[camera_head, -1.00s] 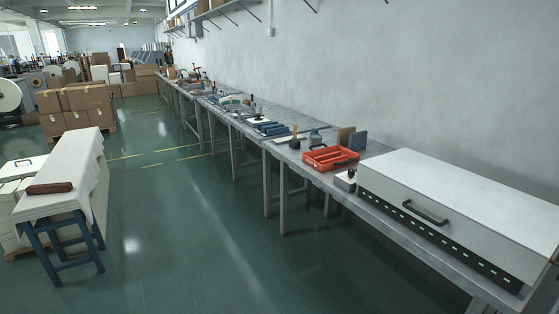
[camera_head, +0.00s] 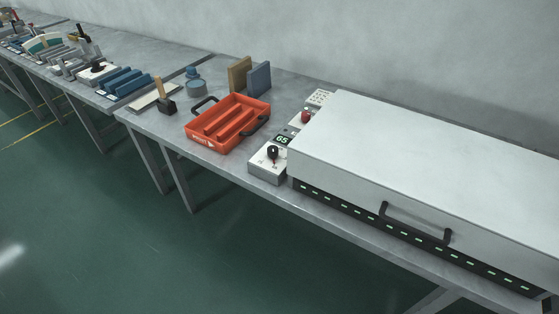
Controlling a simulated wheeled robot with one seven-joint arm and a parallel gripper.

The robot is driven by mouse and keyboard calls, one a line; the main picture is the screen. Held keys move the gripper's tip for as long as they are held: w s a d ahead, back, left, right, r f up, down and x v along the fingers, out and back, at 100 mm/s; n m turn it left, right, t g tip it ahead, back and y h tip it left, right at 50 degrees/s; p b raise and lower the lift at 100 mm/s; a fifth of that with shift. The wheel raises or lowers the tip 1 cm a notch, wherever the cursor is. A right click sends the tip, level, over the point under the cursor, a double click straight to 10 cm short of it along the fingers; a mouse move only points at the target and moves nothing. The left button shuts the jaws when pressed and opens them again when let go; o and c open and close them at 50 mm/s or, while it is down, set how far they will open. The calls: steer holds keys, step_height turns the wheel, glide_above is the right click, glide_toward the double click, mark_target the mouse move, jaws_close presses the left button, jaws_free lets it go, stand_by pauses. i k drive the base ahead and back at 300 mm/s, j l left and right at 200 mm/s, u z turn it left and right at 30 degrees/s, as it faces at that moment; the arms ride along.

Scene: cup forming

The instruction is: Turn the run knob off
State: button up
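A black knob (camera_head: 272,152) stands on a small light-grey control box (camera_head: 262,172) at the left end of a long white machine. Which way the knob points is too small to tell for sure. A green display (camera_head: 283,139) reading 65 sits behind the knob, and a red button (camera_head: 305,116) is further back. The white machine (camera_head: 430,165) has a closed-looking lid, a black front handle (camera_head: 415,222) and a lit row of green marks along its lower front edge. My gripper is not in view.
An orange-red tray (camera_head: 228,124) with black handles stands on the grey bench just left of the control box. Blue and tan blocks (camera_head: 259,78) stand behind it. Several tools and fixtures line the bench further left. The green floor in front is clear.

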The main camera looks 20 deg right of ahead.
mark_target(306, 116)
steer(key=i+j+z, duration=0.3)
steer(key=i+j+u, duration=0.15)
steer(key=i+u, duration=0.6)
steer(key=k+j, duration=0.05)
steer(key=k, duration=0.05)
